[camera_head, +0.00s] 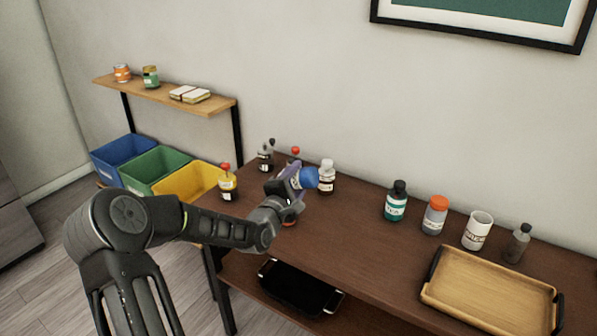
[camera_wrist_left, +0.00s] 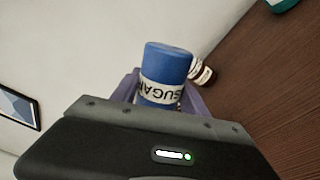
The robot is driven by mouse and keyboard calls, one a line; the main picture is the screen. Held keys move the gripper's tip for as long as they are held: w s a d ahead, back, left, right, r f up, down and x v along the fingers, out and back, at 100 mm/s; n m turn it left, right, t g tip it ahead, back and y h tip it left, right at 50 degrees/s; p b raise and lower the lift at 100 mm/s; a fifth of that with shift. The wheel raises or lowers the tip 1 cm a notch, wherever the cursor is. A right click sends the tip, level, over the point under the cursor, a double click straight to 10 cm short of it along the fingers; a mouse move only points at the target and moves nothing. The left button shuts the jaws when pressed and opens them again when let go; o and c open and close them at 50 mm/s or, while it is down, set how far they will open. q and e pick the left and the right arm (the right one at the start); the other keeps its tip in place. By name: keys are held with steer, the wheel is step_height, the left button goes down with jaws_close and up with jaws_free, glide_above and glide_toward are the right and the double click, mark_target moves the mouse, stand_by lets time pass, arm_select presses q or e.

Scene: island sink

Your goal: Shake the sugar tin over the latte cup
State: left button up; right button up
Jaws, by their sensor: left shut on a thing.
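The blue sugar tin (camera_head: 309,178) is held in my left gripper (camera_head: 288,182), above the left part of the brown table; it looks tilted. In the left wrist view the tin (camera_wrist_left: 165,68) sits between the purple-grey fingers, its SUGAR label reading upside down. My left gripper is shut on it. My right gripper is not in view.
A white-capped brown bottle (camera_head: 327,180) stands close beside the tin. A teal bottle (camera_head: 396,205), grey jar (camera_head: 435,219) and wooden tray (camera_head: 490,293) lie right.

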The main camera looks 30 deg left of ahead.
arm_select(q)
steer(key=shift+n, duration=0.3)
step_height(320, 180, up, 2)
steer(key=m+b, duration=0.5)
steer(key=m, duration=0.2)
steer(key=shift+r+m, duration=0.25)
steer(key=shift+m, duration=0.45)
steer(key=shift+r, duration=0.15)
